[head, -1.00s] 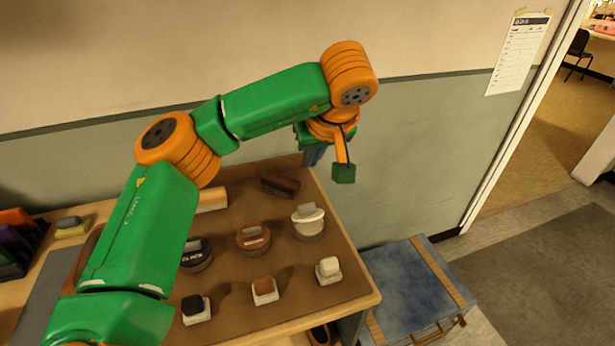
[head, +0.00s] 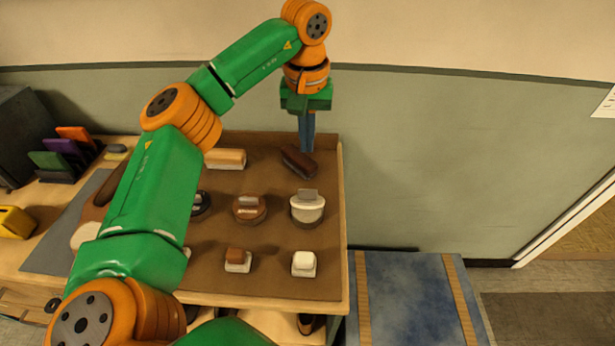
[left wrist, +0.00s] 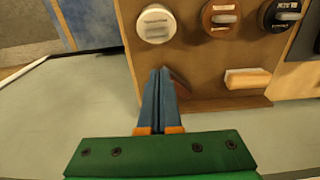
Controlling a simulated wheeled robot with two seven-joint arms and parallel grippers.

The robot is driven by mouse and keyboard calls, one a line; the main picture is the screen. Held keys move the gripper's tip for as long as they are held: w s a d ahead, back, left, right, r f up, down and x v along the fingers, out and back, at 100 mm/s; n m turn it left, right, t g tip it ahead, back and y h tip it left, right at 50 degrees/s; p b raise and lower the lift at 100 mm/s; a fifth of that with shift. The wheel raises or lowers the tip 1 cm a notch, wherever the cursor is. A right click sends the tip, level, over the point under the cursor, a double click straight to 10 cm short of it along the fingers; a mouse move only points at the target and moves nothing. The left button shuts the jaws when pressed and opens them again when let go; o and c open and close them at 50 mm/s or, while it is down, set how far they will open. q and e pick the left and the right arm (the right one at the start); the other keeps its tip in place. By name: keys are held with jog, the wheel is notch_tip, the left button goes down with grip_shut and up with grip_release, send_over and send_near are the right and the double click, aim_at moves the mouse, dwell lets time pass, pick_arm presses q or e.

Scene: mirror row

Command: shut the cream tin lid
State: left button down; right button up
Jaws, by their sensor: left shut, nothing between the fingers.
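The cream tin (head: 307,214) stands at the right of the brown mat, with its pale lid (head: 306,203) on top and a grey piece (head: 307,194) on the lid. The lid seems to sit a little proud of the body; I cannot tell how far it is open. The tin also shows at the top of the left wrist view (left wrist: 155,24). My left gripper (head: 307,148) points down behind the tin, by the dark brush, apart from the tin. Its blue fingers (left wrist: 160,72) are shut and empty. My right gripper is not in view.
A dark brown brush (head: 298,161) lies beside my left fingers. A brown tin (head: 249,209) and a dark tin (head: 201,203) stand left of the cream tin. Small blocks (head: 303,264) sit in front. A blue chest (head: 415,300) is right of the table.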

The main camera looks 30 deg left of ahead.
pick_arm(q)
send_over(308, 196)
jog(key=w+a, duration=0.2)
jog(key=w, duration=0.1)
notch_tip(308, 196, down, 6)
jog(key=s+f+p, duration=0.1)
jog(key=d+f, duration=0.1)
jog(key=shift+s+f+p, duration=0.3)
jog(key=shift+s+p, duration=0.1)
jog(key=shift+f, duration=0.1)
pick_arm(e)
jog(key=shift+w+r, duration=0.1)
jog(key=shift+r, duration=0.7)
pick_arm(q)
jog(key=shift+w+d, duration=0.1)
jog(key=shift+w, duration=0.05)
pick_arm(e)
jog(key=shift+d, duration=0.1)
